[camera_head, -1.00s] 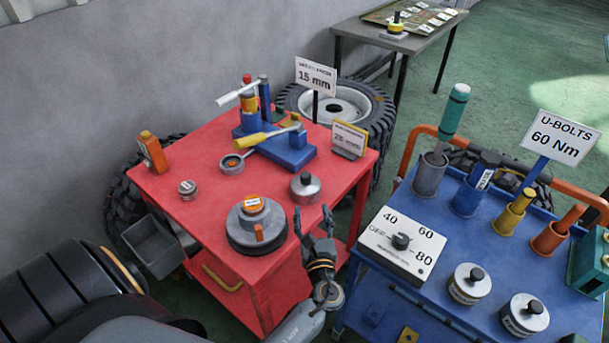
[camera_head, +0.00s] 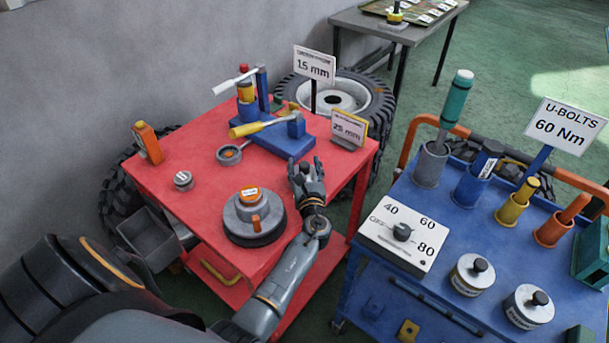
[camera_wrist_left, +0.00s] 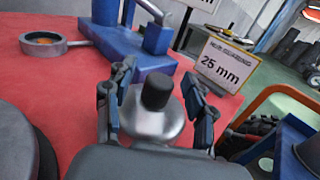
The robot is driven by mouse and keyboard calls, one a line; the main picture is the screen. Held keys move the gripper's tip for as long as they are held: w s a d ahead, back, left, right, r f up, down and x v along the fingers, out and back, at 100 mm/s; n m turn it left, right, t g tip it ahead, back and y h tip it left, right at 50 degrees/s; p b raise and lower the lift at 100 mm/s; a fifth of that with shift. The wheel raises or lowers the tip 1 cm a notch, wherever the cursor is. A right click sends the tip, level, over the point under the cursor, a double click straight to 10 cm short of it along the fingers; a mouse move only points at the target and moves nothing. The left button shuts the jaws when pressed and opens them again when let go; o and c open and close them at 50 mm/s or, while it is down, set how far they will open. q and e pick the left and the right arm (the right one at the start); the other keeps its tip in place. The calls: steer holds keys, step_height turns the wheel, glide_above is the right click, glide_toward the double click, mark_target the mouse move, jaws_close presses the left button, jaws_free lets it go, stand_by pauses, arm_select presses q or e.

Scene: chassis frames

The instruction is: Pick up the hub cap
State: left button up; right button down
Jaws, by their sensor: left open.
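The hub cap (camera_wrist_left: 155,122), a silver domed piece with a black knob, stands on the red cart top (camera_head: 205,151). In the wrist view it sits between the two fingers of my left gripper (camera_wrist_left: 156,84), which is open. The fingers are on either side of the hub cap; whether they touch it cannot be told. In the head view my left gripper (camera_head: 305,164) is at the right part of the red cart and hides the hub cap. My right gripper is not in view.
A round grey part with an orange handle (camera_head: 254,218) stands just left of my left forearm. A blue fixture (camera_head: 277,138) and a 25 mm sign (camera_head: 348,128) stand behind the gripper. A blue cart (camera_head: 440,235) with tools and a dial box is on the right.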

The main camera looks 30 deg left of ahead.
arm_select(q)
steer(key=shift+w+a+f, duration=0.1)
steer(key=shift+w+a, duration=0.05)
steer(key=shift+w, duration=0.05)
steer(key=shift+s, duration=0.15)
steer(key=c, duration=0.3)
jaws_close()
steer(key=shift+r, duration=0.2)
